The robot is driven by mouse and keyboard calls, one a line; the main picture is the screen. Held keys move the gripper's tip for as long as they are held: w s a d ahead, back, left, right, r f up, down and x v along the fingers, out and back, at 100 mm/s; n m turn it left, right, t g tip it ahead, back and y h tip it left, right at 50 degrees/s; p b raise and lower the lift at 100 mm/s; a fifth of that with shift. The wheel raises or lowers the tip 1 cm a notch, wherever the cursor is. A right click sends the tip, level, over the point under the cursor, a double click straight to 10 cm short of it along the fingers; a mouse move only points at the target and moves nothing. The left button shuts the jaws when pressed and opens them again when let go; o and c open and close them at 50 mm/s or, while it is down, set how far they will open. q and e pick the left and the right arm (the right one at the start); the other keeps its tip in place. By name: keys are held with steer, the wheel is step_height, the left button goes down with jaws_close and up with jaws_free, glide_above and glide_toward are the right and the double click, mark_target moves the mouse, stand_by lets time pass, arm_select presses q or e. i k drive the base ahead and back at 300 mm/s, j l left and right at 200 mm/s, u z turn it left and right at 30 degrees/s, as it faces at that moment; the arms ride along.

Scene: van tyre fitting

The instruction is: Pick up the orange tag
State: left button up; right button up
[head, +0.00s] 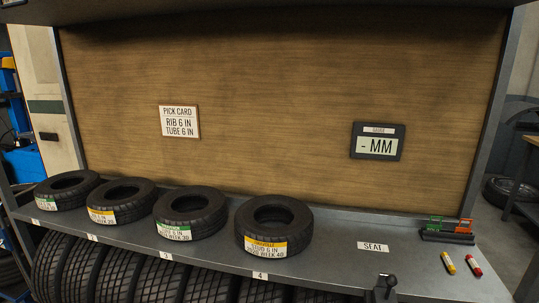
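An orange tag (465,226) stands at the right end of a small dark rack on the right part of the grey shelf, in the head view. Its lower edge is hidden by the rack (447,238). A green tag (435,224) stands in the same rack to its left.
Several tyres (274,226) with paper labels lie on the shelf (330,250) at left and centre. A yellow cylinder (447,264) and a red one (473,265) lie in front of the rack. Shelf around the SEAT label (373,247) is clear.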

mark_target(457, 230)
steer(key=z, duration=1.3)
